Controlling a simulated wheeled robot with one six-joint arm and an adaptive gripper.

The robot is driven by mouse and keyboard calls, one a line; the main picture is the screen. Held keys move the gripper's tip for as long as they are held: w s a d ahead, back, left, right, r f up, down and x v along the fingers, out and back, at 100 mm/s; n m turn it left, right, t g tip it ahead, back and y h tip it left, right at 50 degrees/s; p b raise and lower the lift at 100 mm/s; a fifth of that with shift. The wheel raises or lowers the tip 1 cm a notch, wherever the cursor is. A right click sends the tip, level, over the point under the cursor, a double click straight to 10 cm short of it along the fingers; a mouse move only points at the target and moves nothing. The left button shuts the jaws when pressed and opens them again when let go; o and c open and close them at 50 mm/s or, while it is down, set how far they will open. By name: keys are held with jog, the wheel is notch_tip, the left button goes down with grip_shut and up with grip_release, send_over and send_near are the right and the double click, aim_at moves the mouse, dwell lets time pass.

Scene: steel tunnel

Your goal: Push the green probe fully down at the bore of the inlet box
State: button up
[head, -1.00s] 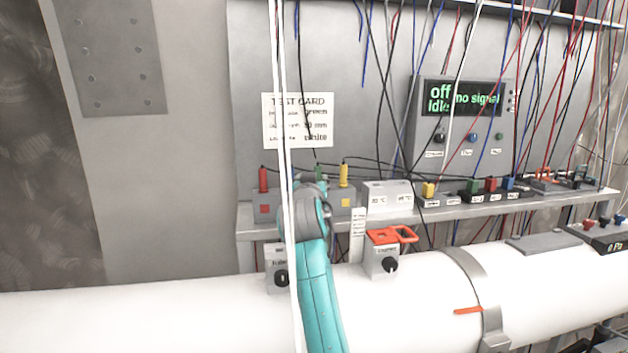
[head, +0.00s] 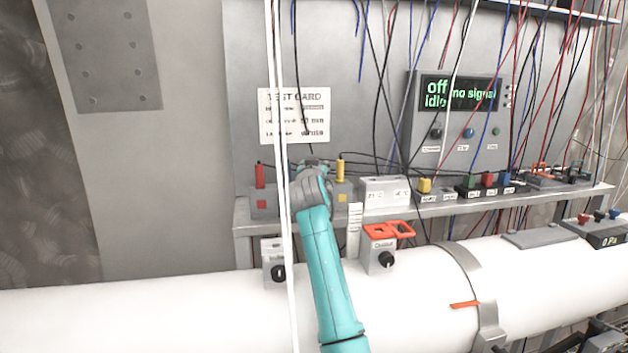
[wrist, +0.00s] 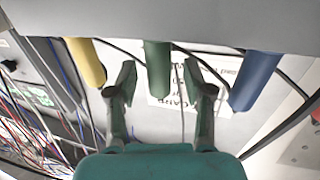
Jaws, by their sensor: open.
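In the wrist view the green probe (wrist: 157,68) stands in the rack between a yellow probe (wrist: 86,62) and a blue probe (wrist: 254,80). My gripper (wrist: 159,76) is open, with one finger on each side of the green probe and gaps showing. In the head view my gripper (head: 313,165) is at the rack, and my arm hides the green probe. The inlet box (head: 272,262), a small grey box with a black knob, sits on the white pipe below the rack. Its bore cannot be made out.
The grey probe rack (head: 264,203) on the shelf also holds a red probe (head: 260,176). A similar outlet box (head: 377,255) with an orange clip stands to the right on the pipe (head: 150,315). White cables hang in front of my arm. Many wires hang at right.

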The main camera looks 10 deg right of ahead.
jog(key=shift+w, duration=0.15)
grip_shut()
jog(key=shift+r, duration=0.45)
notch_tip(320, 180, up, 11)
jog(key=v, duration=1.8)
jog(key=s+a+f+n+y, duration=0.1)
jog(key=s+a+n+y, duration=0.5)
jog(key=a+y, duration=0.2)
jog(key=shift+s+a+f+y, duration=0.2)
jog(key=shift+s+f+y, duration=0.15)
jog(key=shift+y, duration=0.25)
